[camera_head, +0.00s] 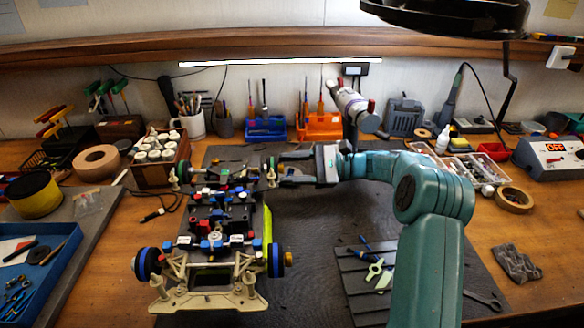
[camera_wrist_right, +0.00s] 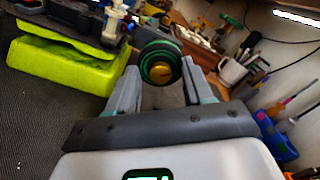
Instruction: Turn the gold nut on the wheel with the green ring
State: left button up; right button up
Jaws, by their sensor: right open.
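The RC car chassis (camera_head: 215,215) stands on the dark mat at left of centre. The wheel with the green ring (camera_head: 271,170) is at its far right corner. In the right wrist view that wheel (camera_wrist_right: 152,50) faces me with the gold nut (camera_wrist_right: 162,72) at its centre. My right gripper (camera_head: 284,168) comes in from the right, level with the wheel. Its two fingers (camera_wrist_right: 160,75) are open, one on each side of the nut, with a gap visible on both sides. I cannot tell how deep the fingertips reach. My left gripper is not in view.
A near wheel with a blue ring (camera_head: 275,261) carries another gold nut (camera_head: 288,258). A lime-green block (camera_wrist_right: 62,65) lies under the chassis. A dark slatted tray (camera_head: 358,280) with tools lies right of the car. A wooden box (camera_head: 152,174) of white-capped jars stands behind left.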

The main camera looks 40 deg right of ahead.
grip_shut()
jog(key=shift+f+n+b, duration=0.15)
jog(key=shift+n+b, duration=0.35)
jog(key=shift+b, duration=0.2)
jog(key=n+b, duration=0.6)
jog(key=b, duration=0.2)
jog(key=shift+f+n, duration=0.15)
jog(key=shift+n, duration=0.15)
jog(key=shift+n+b, duration=1.65)
jog(key=shift+n, duration=0.15)
jog(key=shift+r, duration=0.2)
grip_release()
jog(key=shift+s, duration=0.1)
